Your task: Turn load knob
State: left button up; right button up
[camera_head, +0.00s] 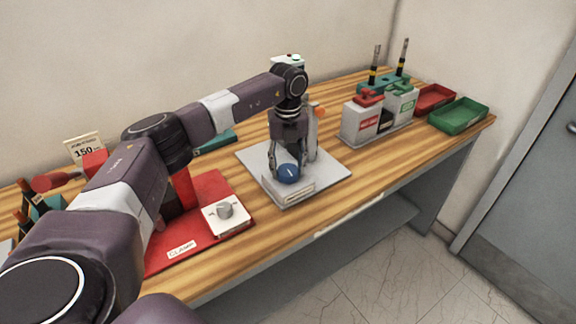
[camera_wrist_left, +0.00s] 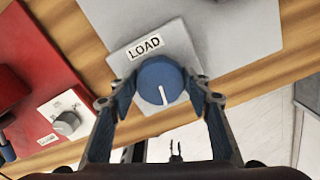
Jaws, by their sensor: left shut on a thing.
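The load knob (camera_head: 289,173) is a round blue knob on a small light box at the front of a grey plate (camera_head: 335,171). In the left wrist view the blue knob (camera_wrist_left: 160,82) has a white pointer line toward the lower part of the picture, and a LOAD label (camera_wrist_left: 144,47) beside it. My left gripper (camera_head: 288,170) comes down from above with its fingers on both sides of the knob, shut on it. The fingers (camera_wrist_left: 162,95) also show in the left wrist view.
A red clamp base (camera_head: 200,238) with a grey knob (camera_head: 225,210) is to the left. The table's front edge is close to the knob.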

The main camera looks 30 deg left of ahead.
aim_at(287, 169)
pick_arm(q)
jog(key=shift+w+a+r+n, duration=0.1)
jog(key=shift+r+n, duration=0.05)
jog(key=shift+n, duration=0.35)
jog(key=o, duration=1.2)
jog(key=shift+c, duration=0.2)
notch_tip(287, 169, up, 12)
dwell(0.3)
